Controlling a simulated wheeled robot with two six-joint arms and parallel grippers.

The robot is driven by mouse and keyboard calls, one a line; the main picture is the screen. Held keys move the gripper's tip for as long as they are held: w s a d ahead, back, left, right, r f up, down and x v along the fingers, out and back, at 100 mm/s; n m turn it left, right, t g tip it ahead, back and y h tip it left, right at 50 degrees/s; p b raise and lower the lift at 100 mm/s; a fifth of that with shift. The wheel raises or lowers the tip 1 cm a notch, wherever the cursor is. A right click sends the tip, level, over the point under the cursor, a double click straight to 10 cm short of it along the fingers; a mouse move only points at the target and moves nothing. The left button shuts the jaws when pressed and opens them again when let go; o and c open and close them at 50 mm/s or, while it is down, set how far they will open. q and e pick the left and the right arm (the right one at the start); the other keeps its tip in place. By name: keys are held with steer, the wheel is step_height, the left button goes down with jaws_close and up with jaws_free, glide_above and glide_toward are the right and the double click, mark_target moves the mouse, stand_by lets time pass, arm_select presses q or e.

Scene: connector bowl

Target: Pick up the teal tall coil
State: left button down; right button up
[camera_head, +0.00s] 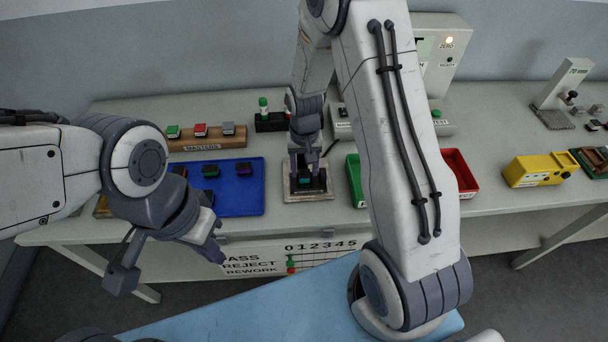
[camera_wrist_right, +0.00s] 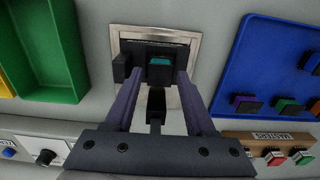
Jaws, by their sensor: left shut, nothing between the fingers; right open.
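A small block with a teal top (camera_wrist_right: 160,62), which looks like the teal tall coil, sits in a black fixture (camera_wrist_right: 133,50) on a pale square plate (camera_wrist_right: 190,38). In the head view its teal top (camera_head: 305,180) shows below my right gripper (camera_head: 306,168). My right gripper points down over the fixture. In the right wrist view its open fingers (camera_wrist_right: 159,76) stand on either side of the teal block, with gaps; contact is not clear. My left gripper (camera_head: 215,250) is shut and empty, in front of the table's front edge.
A blue tray (camera_head: 250,205) with several dark-based blocks lies left of the fixture. A wooden MASTERS rack (camera_head: 225,140) stands behind it. A green bin (camera_head: 355,185) and a red bin (camera_head: 460,172) stand to the right, partly behind my right arm. A yellow box (camera_head: 540,170) is farther right.

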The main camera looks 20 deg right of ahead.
steer(key=shift+f, duration=0.45)
jaws_close()
steer(key=shift+r, duration=0.1)
